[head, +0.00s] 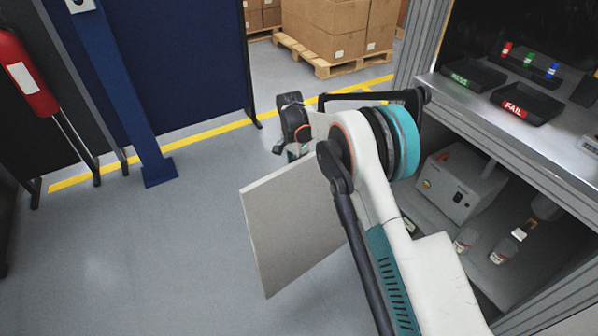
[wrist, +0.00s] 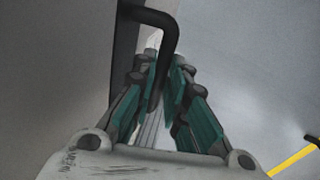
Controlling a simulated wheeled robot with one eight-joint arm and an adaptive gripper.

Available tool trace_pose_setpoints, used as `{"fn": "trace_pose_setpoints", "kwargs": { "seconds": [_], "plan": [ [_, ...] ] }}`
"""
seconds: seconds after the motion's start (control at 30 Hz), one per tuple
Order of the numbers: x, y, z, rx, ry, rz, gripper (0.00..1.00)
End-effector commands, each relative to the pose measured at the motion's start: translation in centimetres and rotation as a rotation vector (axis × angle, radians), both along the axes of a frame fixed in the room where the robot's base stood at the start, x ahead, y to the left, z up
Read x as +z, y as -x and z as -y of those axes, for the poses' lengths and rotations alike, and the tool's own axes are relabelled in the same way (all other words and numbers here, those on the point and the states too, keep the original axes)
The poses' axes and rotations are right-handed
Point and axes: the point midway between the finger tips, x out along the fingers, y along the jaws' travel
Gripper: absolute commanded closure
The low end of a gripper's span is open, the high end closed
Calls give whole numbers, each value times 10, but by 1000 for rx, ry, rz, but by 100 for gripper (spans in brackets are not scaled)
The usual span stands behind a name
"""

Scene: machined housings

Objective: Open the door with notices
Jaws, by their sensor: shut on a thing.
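A pale grey door panel (head: 290,230) stands upright in the head view, to the left of the open cabinet, behind my arm. The face I see is plain; no notices show on it. In the wrist view a black bent handle (wrist: 172,32) runs between the fingers of my gripper (wrist: 158,62), which is shut on it. A dark vertical edge (wrist: 125,50) shows just beside the handle. In the head view my arm hides the gripper's grip on the handle and the panel's right side.
The workbench (head: 480,110) at right holds black trays, one marked FAIL (head: 525,102). Its lower shelf holds a grey box (head: 458,185) and small jars. A blue post (head: 125,100) and red extinguisher (head: 28,75) stand left. Grey floor (head: 150,260) is clear at lower left.

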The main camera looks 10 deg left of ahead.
Motion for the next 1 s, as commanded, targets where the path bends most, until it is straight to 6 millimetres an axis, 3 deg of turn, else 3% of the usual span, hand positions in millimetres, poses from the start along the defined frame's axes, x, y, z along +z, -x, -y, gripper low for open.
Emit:
{"fn": "trace_pose_setpoints", "kwargs": {
  "seconds": [0.27, 0.3, 0.4, 0.77, 1.0],
  "plan": [
    [-1, -1, 1, -1, 1, 2, 100],
    [-1, -1, 1, -1, 1, 2, 85],
    [0, -1, 1, -1, 1, 2, 67],
    [2, -1, 0, -1, 1, 1, 67],
    [35, -5, -5, -1, 1, 1, 67]
  ]
}}
